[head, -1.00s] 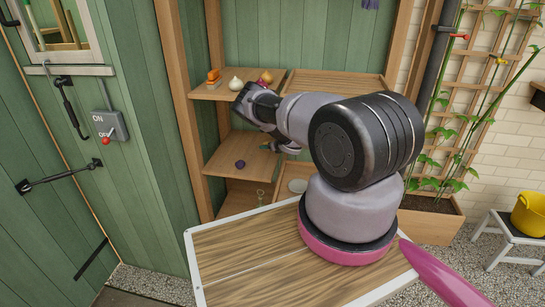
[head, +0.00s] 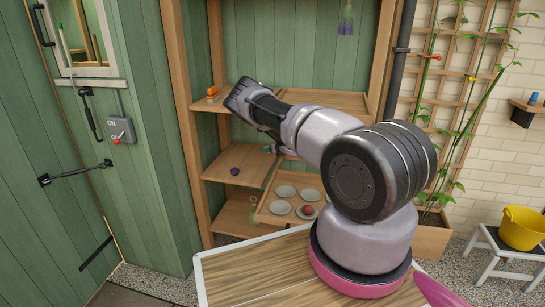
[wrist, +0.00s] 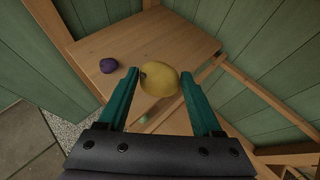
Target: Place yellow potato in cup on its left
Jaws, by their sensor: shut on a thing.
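The yellow potato (wrist: 159,79) is held between the two green fingers of my gripper (wrist: 163,92) in the wrist view. The fingers touch it on both sides, and it is up off the shelf. In the head view I see only a bit of green fingertip beside the middle shelf; the potato does not show there. Several shallow round white cups (head: 284,191) stand in a wooden tray on the lower right. One front cup holds a reddish round thing (head: 307,210); the others look empty.
A purple round thing (head: 235,171) lies on the middle left shelf (head: 222,160). Shelf posts and the tray edge (head: 263,218) lie close to my arm. A small pale green thing (wrist: 143,119) shows below the shelf.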

